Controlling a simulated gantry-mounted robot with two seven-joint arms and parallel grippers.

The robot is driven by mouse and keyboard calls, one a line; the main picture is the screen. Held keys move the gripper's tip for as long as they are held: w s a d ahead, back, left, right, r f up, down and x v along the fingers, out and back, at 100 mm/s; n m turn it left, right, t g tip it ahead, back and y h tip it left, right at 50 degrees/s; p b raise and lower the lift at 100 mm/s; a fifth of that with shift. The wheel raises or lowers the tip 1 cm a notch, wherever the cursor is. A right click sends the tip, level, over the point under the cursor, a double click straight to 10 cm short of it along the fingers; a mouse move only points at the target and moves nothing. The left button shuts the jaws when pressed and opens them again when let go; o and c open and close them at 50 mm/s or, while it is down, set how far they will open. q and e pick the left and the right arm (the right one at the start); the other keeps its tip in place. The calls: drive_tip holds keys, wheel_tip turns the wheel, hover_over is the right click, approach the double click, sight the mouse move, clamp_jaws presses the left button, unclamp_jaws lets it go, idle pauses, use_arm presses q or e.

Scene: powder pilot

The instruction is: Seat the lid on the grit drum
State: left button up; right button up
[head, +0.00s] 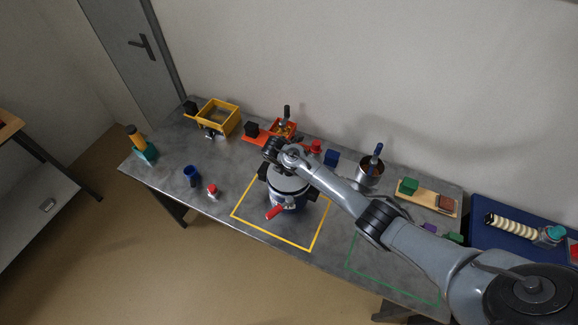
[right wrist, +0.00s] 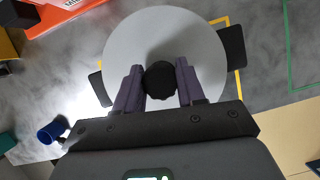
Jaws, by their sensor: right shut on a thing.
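The grit drum (head: 287,202) stands inside the yellow outline on the table, dark handles at its sides and a red handle at its front. The pale grey round lid (head: 291,184) is over its top. In the right wrist view the lid (right wrist: 165,30) fills the middle, with a black knob (right wrist: 160,78) at its centre. My right gripper (right wrist: 159,82) is shut on this knob, one finger on each side. Its fingertips are hidden by my wrist in the head view. I cannot tell whether the lid touches the drum rim. My left gripper is not in view.
The yellow outline (head: 313,246) surrounds the drum. A red-capped jar (head: 212,190) and a blue cup (head: 192,175) stand to the left. An orange tray (head: 256,138) and a blue block (head: 331,157) are behind. A metal pot (head: 369,174) stands at right. The front left is clear.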

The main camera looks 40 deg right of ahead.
drive_tip(key=shift+f, duration=0.3)
drive_tip(key=shift+f, duration=0.1)
idle(0.6)
drive_tip(key=shift+f+b, duration=0.55)
drive_tip(key=shift+f, duration=0.15)
drive_tip(key=o, duration=1)
drive_tip(key=shift+o, duration=0.8)
drive_tip(key=shift+r, duration=0.1)
wheel_tip(320, 180, up, 4)
drive_tip(key=p, duration=0.4)
drive_tip(key=shift+p, duration=0.3)
drive_tip(key=shift+r+p, duration=0.95)
drive_tip(key=shift+p, duration=0.1)
